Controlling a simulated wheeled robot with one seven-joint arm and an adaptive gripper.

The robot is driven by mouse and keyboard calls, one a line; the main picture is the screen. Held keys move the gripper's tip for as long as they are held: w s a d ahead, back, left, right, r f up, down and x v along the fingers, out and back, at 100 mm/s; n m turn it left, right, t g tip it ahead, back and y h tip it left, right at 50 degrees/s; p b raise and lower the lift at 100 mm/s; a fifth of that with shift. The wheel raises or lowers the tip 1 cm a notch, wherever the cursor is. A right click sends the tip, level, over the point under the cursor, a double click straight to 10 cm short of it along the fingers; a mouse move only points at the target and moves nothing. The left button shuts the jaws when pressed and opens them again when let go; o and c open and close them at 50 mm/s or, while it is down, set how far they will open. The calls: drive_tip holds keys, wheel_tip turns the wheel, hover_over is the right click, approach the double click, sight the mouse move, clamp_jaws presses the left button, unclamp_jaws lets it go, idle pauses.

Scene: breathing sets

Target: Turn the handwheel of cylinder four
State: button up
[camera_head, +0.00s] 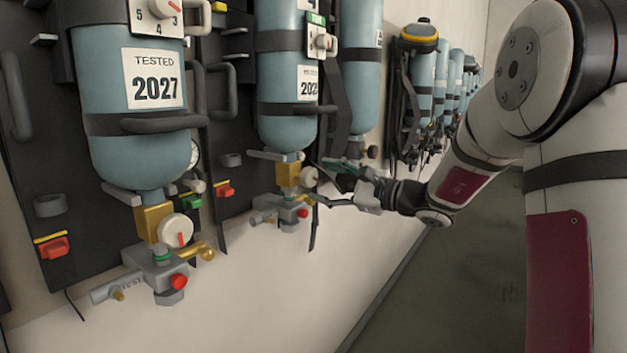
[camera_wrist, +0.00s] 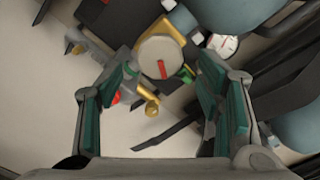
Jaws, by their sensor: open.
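Several blue cylinders hang valve-down in a row on the left wall; I cannot tell from the markings which one is four. The second cylinder (camera_head: 286,85) has a brass valve (camera_head: 288,176) below it. Its cream handwheel (camera_head: 309,175) faces the aisle. My gripper (camera_head: 328,182) is open close to the right of this handwheel. In the wrist view a round handwheel (camera_wrist: 158,58) with a red mark shows ahead, between the open fingertips. I see no contact with it.
The nearest cylinder (camera_head: 130,130), tagged 2027, has its own handwheel (camera_head: 176,231). Dark straps (camera_head: 315,230) hang near my gripper. A pressure gauge (camera_wrist: 223,44) is beside the valve in the wrist view. The floor (camera_head: 450,260) along the wall is clear.

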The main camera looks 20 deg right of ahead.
drive_tip(key=v, duration=0.7)
drive_tip(key=shift+s, duration=0.15)
drive_tip(key=shift+f, duration=0.1)
idle(4.0)
